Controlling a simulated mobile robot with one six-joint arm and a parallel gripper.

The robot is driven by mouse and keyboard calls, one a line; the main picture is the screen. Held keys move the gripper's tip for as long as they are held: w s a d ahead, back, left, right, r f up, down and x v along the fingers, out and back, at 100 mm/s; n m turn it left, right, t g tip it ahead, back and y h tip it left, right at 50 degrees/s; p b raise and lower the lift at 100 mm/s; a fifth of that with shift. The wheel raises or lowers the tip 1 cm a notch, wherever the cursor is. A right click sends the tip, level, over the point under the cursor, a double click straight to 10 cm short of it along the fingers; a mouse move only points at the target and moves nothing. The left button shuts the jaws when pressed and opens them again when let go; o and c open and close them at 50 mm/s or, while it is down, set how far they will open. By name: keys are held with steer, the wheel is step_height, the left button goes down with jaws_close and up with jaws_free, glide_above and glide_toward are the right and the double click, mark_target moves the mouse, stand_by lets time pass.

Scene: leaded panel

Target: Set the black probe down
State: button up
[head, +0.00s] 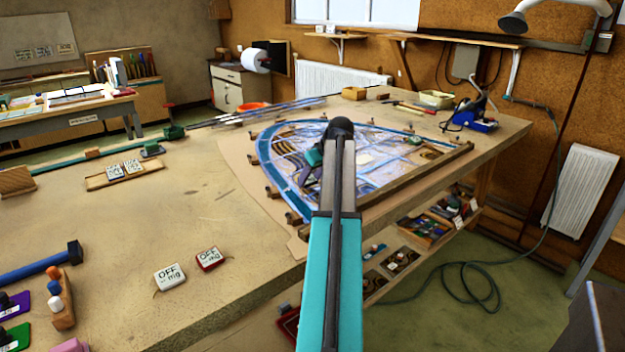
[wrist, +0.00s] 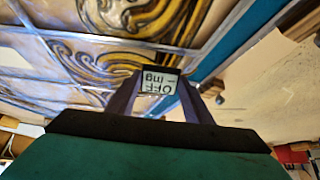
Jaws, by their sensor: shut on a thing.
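The black probe (wrist: 158,82) is between the fingers of my gripper (wrist: 160,100) in the wrist view. Its pale display reads "OFF -- mg" and appears upside down. My gripper is shut on it. Behind it lies the leaded panel (wrist: 60,60) with gold painted swirls. In the head view my gripper (head: 304,178) is over the left part of the leaded panel (head: 270,150) on the bench. I cannot make out the probe there. Whether the probe touches the panel cannot be told.
A white probe (head: 170,276) and a red probe (head: 209,258) lie on the bench (head: 150,220) left of the panel. A blue hammer (head: 40,263) is at the left. Bare wood lies between them.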

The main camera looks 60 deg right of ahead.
steer(key=shift+f, duration=0.75)
steer(key=shift+f, duration=0.1)
steer(key=o, duration=1.1)
steer(key=shift+f, duration=0.1)
steer(key=shift+o, duration=0.2)
steer(key=shift+a, duration=0.15)
steer(key=shift+w, duration=0.1)
steer(key=v, duration=1.2)
steer(key=shift+b, duration=0.35)
